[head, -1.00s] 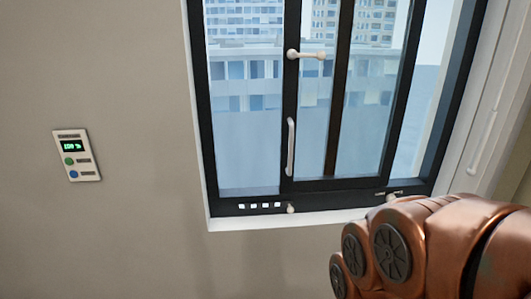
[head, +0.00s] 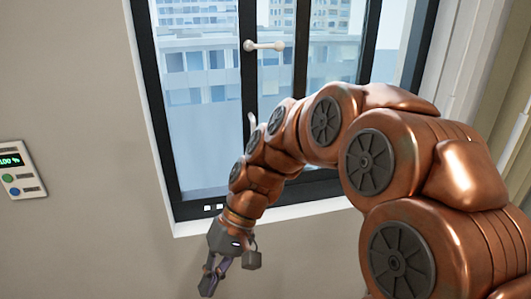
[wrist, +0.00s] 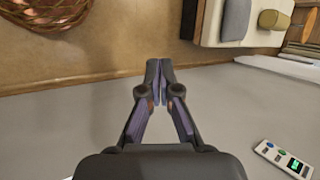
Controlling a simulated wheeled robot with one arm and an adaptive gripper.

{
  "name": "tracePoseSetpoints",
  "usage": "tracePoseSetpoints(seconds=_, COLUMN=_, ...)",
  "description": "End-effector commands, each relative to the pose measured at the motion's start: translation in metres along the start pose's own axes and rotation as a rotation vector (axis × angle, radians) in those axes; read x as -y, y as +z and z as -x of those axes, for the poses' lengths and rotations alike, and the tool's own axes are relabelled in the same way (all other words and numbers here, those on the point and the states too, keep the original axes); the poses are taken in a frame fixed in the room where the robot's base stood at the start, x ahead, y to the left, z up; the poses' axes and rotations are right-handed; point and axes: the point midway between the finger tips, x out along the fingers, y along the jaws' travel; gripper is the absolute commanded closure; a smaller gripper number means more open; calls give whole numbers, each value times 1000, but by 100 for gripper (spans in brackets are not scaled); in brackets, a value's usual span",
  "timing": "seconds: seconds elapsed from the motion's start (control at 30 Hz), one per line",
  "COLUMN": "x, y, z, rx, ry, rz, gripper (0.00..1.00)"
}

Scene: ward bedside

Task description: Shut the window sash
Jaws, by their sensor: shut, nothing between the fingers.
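The window sash (head: 250,75) is a dark-framed pane inside the dark window frame (head: 152,100). A second dark upright stands a little right of its stile. A pale lever handle (head: 265,46) sits high on the stile. A pale vertical pull (head: 252,122) below it is mostly hidden by my arm. How far the sash stands open I cannot tell. My gripper (head: 214,284) hangs below the sill in front of the wall, apart from the window, pointing down. In the wrist view its fingers (wrist: 160,64) are together with nothing between them.
A wall panel with a green display (head: 17,168) is at the left; it also shows in the wrist view (wrist: 285,158). My arm covers the window's lower right. The wrist view shows a woven basket (wrist: 45,12) and a bed (wrist: 205,25) with cushions.

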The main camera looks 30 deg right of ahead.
Motion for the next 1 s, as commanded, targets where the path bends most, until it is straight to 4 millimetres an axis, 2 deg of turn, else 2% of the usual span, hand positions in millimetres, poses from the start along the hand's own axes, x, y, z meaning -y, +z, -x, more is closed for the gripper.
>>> tracePoseSetpoints(seconds=0.03, x=3, y=-16, z=9, rx=-13, ry=-64, rz=-17, gripper=100)
tracePoseSetpoints(seconds=0.23, x=4, y=-78, z=52, rx=-97, ry=-303, rz=-57, gripper=100)
tracePoseSetpoints(seconds=0.37, x=-9, y=-118, z=88, rx=-177, ry=-452, rz=-85, gripper=100)
tracePoseSetpoints(seconds=0.47, x=-29, y=-147, z=119, rx=-252, ry=-560, rz=-106, gripper=100)
tracePoseSetpoints(seconds=0.57, x=-56, y=-172, z=152, rx=-337, ry=-664, rz=-128, gripper=100)
tracePoseSetpoints(seconds=0.73, x=-121, y=-206, z=210, rx=-514, ry=-817, rz=-166, gripper=100)
tracePoseSetpoints(seconds=0.9, x=-195, y=-220, z=259, rx=-692, ry=-927, rz=-200, gripper=100)
tracePoseSetpoints(seconds=1.0, x=-230, y=-219, z=280, rx=-778, ry=-963, rz=-210, gripper=100)
